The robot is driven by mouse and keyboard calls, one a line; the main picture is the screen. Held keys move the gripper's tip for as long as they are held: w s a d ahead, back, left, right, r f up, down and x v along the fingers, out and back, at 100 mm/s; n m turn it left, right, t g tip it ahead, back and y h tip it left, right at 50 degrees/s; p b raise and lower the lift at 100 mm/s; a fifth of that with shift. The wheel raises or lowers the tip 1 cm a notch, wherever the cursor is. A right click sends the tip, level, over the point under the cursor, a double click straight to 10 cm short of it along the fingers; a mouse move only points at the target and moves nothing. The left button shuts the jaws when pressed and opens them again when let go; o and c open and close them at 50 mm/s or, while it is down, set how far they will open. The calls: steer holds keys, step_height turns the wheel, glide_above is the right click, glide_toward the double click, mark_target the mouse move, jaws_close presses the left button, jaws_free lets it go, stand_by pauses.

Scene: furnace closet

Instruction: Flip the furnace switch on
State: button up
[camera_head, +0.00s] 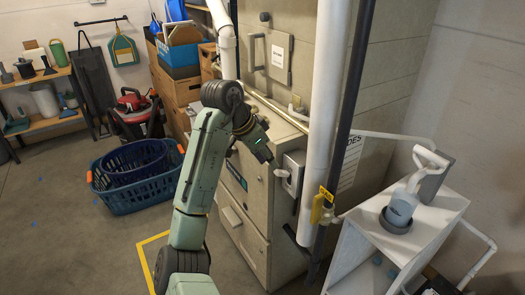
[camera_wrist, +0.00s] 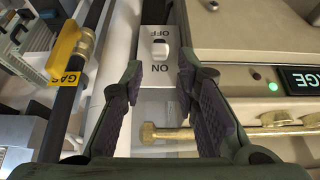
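The furnace switch is a small light-grey box (camera_head: 293,172) on the side of the beige furnace cabinet (camera_head: 250,190). In the wrist view the switch plate (camera_wrist: 158,72) carries the words OFF and ON, both upside down. Its white toggle (camera_wrist: 159,48) sits between the words, nearer OFF; its exact tilt is hard to tell. My gripper (camera_wrist: 162,82) is open and empty, its two dark fingers apart, with the plate's ON end seen between the fingertips. The toggle lies beyond the tips, and no contact shows. In the head view my gripper (camera_head: 262,150) is just left of the switch box.
A black gas pipe with a yellow GAS tag (camera_wrist: 64,60) runs left of the switch. A brass pipe (camera_wrist: 168,132) crosses below it. A white pipe (camera_head: 325,130) stands right of the switch, and a white shelf (camera_head: 440,232) is farther right. Blue baskets (camera_head: 130,200) sit left.

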steer(key=v, duration=0.4)
